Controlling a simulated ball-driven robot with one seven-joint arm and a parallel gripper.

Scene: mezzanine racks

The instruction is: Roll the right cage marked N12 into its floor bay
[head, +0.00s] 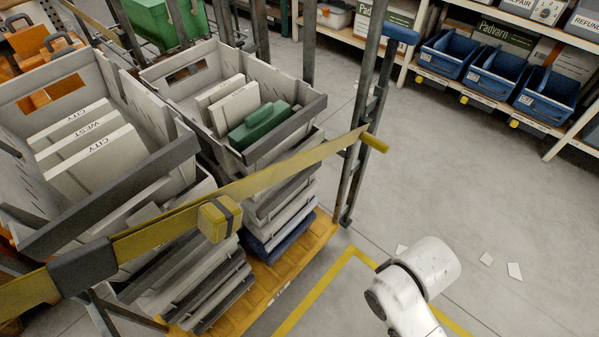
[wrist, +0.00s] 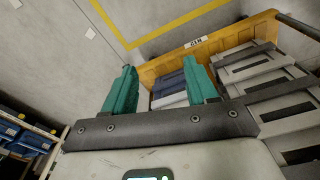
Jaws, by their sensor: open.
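The cage (head: 290,272) stands at centre left in the head view, with dark metal posts, a yellow base and stacked grey crates. A blue grip tops its near right post. In the wrist view the cage's yellow base (wrist: 160,68) carries a small upside-down label (wrist: 195,43) that seems to read N12. A yellow floor line (head: 318,290) forms a corner beside the base; it also shows in the wrist view (wrist: 180,25). My gripper (wrist: 160,75) has two teal fingers, apart and empty, with the cage base beyond them. It is hidden in the head view.
A yellow strap (head: 285,160) crosses the cage front. Grey crates (head: 190,95) hold white boxes and a green case. Blue bins (head: 495,72) line a rack at upper right. Paper scraps (head: 514,271) lie on the floor. Grey floor at right is mostly open.

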